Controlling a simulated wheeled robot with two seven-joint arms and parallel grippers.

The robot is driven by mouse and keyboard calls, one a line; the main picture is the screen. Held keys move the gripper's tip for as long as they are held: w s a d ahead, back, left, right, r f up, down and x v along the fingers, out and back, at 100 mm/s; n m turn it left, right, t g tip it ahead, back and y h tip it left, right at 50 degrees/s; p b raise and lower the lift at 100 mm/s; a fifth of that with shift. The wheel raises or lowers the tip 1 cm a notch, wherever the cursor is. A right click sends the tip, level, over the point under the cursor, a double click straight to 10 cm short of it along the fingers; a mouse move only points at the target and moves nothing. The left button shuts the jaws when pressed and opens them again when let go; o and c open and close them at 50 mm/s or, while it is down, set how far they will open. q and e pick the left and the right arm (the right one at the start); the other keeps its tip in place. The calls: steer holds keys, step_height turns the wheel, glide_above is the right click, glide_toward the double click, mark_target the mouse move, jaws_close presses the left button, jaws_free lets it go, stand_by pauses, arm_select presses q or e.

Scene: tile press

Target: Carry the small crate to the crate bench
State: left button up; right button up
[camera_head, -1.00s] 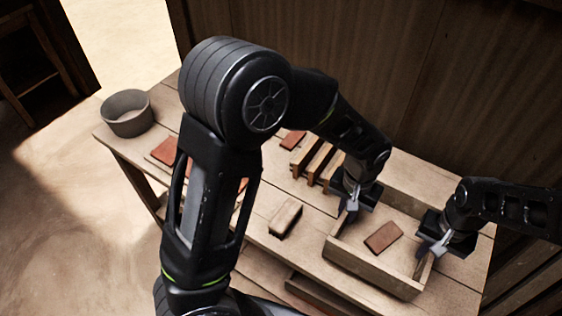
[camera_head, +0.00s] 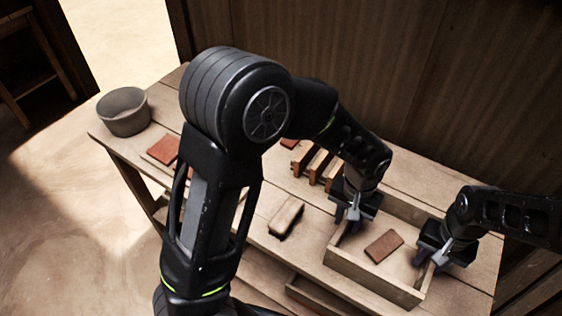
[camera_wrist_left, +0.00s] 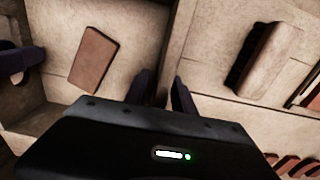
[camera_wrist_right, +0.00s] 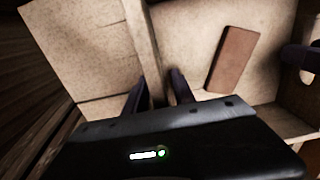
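The small crate (camera_head: 373,279), a shallow open wooden box, rests on the wooden workbench with one reddish tile (camera_head: 384,246) flat inside. My left gripper (camera_head: 353,214) is at its left wall. In the left wrist view its fingers (camera_wrist_left: 163,92) close narrowly about that wall. My right gripper (camera_head: 440,256) is at the right wall. In the right wrist view its fingers (camera_wrist_right: 158,92) straddle that wall just as closely. Finger contact is partly hidden by the gripper bodies. I cannot identify the crate bench; a wooden stand (camera_head: 38,62) shows at the far upper left.
A brush (camera_head: 286,217) lies left of the crate. Wooden slatted pieces (camera_head: 318,166) stand behind it. Red tiles (camera_head: 163,150) and a grey bowl (camera_head: 123,111) are at the workbench's left. A plank wall (camera_head: 330,60) closes the back. Open floor (camera_head: 60,220) lies left.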

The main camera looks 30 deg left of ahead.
arm_select(q)
steer(key=shift+o, duration=0.2)
steer(key=shift+r, duration=0.1)
arm_select(e)
steer(key=shift+o, duration=0.2)
arm_select(q)
step_height(320, 180, up, 12)
steer(key=shift+f, duration=0.1)
stand_by(0.4)
arm_select(e)
step_height(320, 180, up, 12)
stand_by(0.5)
stand_by(0.4)
